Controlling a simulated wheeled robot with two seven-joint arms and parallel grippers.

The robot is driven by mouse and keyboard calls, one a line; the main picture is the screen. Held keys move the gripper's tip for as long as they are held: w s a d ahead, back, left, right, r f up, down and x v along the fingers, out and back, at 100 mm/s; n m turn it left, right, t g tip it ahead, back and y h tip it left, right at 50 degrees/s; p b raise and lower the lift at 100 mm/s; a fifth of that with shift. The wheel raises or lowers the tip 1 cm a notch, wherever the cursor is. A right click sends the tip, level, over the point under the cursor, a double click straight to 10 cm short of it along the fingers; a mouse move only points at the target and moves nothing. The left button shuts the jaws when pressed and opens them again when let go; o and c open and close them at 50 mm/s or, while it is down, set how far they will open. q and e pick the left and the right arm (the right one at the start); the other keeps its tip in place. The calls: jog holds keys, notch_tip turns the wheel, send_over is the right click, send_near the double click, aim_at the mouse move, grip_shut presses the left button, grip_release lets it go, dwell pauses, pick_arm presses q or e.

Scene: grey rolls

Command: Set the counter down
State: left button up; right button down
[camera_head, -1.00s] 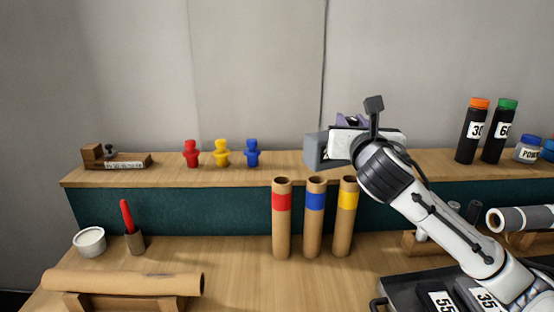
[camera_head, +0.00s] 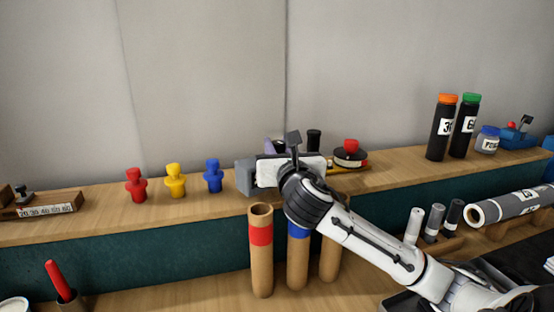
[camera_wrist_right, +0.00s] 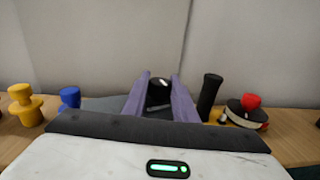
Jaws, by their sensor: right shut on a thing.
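My right gripper (camera_head: 275,147) is above the back shelf, in the middle of the head view. Its purple fingers also show in the right wrist view (camera_wrist_right: 160,90), close together around a small dark thing with a bright spot (camera_wrist_right: 161,84). I take this to be the counter; the fingers hide most of it. The gripper is shut on it. I cannot tell whether the counter touches the shelf (camera_head: 110,217). My left gripper is not in view.
Red (camera_head: 136,186), yellow (camera_head: 175,182) and blue (camera_head: 214,177) pegs stand left of the gripper. A black cylinder (camera_head: 313,140) and a red-knobbed round thing (camera_head: 349,154) stand to its right. Cardboard tubes (camera_head: 261,265) stand in front. Dark bottles (camera_head: 441,130) are further right.

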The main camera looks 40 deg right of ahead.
notch_tip(320, 180, down, 3)
jog(key=shift+r, duration=0.15)
jog(key=c, duration=1.4)
grip_release()
jog(key=shift+c, duration=0.2)
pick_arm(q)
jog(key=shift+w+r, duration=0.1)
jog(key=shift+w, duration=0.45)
